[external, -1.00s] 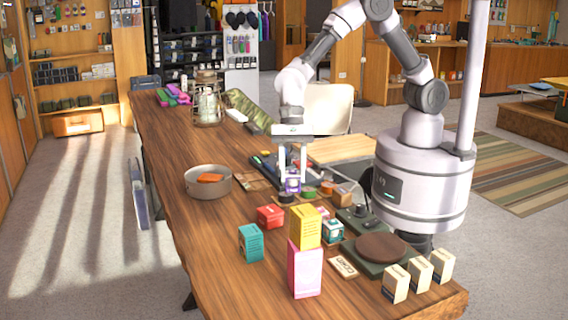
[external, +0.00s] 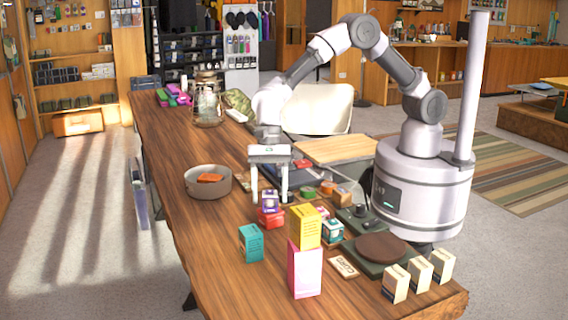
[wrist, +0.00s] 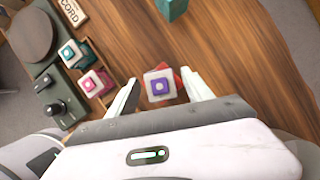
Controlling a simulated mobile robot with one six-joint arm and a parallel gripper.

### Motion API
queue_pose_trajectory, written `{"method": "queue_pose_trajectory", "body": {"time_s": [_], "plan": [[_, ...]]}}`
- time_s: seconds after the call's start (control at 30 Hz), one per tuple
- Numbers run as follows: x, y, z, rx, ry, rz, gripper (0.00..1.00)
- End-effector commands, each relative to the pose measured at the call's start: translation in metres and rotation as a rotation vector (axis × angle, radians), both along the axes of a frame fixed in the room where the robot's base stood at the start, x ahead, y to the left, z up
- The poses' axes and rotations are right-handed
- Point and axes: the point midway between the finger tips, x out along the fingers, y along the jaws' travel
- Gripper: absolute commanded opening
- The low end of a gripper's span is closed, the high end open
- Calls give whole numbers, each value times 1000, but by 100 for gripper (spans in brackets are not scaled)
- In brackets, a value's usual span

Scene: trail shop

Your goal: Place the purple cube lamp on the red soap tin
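The purple cube lamp (external: 269,200), white with purple faces, rests on the red soap tin (external: 271,219) in the external view. My gripper (external: 269,196) is above the stack, its fingers apart on either side of the lamp. In the wrist view, the lamp (wrist: 160,84) sits between the spread fingertips of my gripper (wrist: 161,92), with gaps on both sides. A red edge of the tin (wrist: 180,80) shows beneath it; the lamp hides most of the tin there.
A yellow box (external: 306,226) on a pink box (external: 305,272) stands in front, with a teal box (external: 250,243) to the left. A grey pot (external: 208,187) holds an orange item. A scale (external: 380,249) and small cream boxes are at right. The table's left front is clear.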

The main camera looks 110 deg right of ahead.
Motion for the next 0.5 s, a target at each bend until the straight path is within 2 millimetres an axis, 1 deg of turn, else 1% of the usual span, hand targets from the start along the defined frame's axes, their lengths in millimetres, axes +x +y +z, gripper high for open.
{"method": "queue_pose_trajectory", "body": {"time_s": [0.27,0.37,0.5], "plan": [[0,0,2,0,0,0,59],[-1,-4,15,0,-2,-2,59],[-6,-17,54,0,-3,-1,59]]}}
